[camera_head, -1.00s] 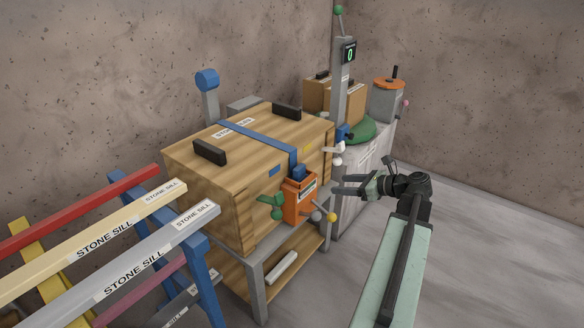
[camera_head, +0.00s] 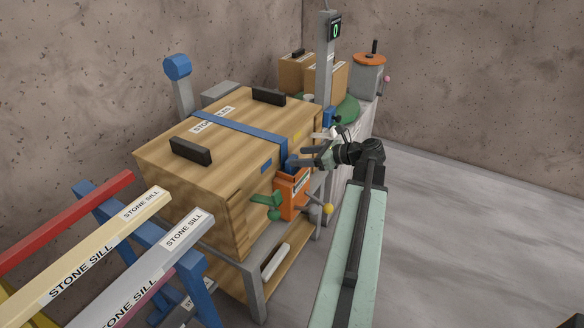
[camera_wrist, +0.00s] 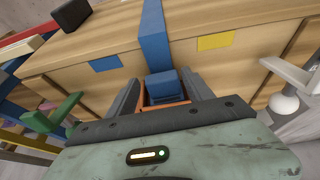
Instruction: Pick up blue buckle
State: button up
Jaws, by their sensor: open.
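The blue buckle (camera_wrist: 163,86) is a small block at the lower end of the blue strap (camera_wrist: 153,35), just above an orange box, in the wrist view. In the head view the buckle (camera_head: 291,163) shows at the front edge of the wooden crate (camera_head: 215,160), partly hidden by my gripper. My gripper (camera_head: 306,158) is open, and its fingers point left at the buckle. In the wrist view the two fingers of my gripper (camera_wrist: 163,97) lie on either side of the buckle; I cannot tell whether they touch it.
The orange box (camera_head: 291,192) hangs on the crate's front, with a green handle (camera_head: 268,203) to its left and a yellow knob (camera_head: 328,209) to its right. A white lever (camera_wrist: 290,75) is to the right in the wrist view. Open floor (camera_head: 450,230) lies right.

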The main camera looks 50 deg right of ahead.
aim_at(291, 158)
jog(key=shift+w+a+f+b, duration=0.1)
jog(key=shift+w+f+b, duration=0.2)
jog(key=shift+f, duration=0.05)
jog(key=b+x, duration=0.2)
jog(key=x, duration=0.2)
jog(key=shift+w+f, duration=0.1)
jog(key=shift+f, duration=0.05)
jog(key=c, duration=1.1)
jog(key=shift+o, duration=0.2)
notch_tip(291, 158, up, 4)
jog(key=p, duration=0.4)
jog(key=s+r+p, duration=0.1)
jog(key=s, duration=1.5)
